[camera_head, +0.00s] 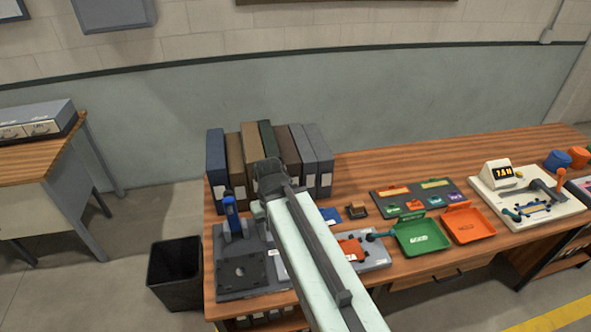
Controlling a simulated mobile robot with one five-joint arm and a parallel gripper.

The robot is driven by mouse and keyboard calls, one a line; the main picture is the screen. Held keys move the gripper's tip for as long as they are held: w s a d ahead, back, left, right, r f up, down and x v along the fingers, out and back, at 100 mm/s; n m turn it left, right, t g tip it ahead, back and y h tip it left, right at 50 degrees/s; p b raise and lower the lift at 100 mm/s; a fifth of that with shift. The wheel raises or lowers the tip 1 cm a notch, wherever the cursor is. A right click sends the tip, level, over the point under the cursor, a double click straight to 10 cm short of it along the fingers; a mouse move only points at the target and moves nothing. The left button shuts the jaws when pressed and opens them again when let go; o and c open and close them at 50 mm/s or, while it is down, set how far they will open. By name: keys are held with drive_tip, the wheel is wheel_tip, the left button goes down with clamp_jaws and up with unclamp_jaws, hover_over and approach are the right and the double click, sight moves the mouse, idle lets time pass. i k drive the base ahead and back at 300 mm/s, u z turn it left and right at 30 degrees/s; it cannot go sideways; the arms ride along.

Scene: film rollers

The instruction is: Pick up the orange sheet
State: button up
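An orange sheet-like piece (352,248) lies on a grey fixture (376,255) just right of my arm, and my arm may hide part of it. Smaller orange pieces also lie on the dark board (376,203), so I cannot tell for sure which is the orange sheet. My gripper (268,172) is at the far end of my arm, in front of the row of binders, above and to the left of the orange piece. Its fingers are too small and dark to read, and nothing is clearly seen in it.
Several upright binders (215,165) stand at the back left of the wooden table. A green tray (421,236) and an orange tray (468,226) sit at the front. A white device (497,174) stands right. A black bin (174,275) stands on the floor.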

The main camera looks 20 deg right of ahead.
sight(351, 249)
drive_tip(key=u, duration=1.9)
drive_tip(key=k, duration=1.5)
drive_tip(key=z, duration=0.4)
drive_tip(key=i, duration=1)
drive_tip(key=u, duration=0.05)
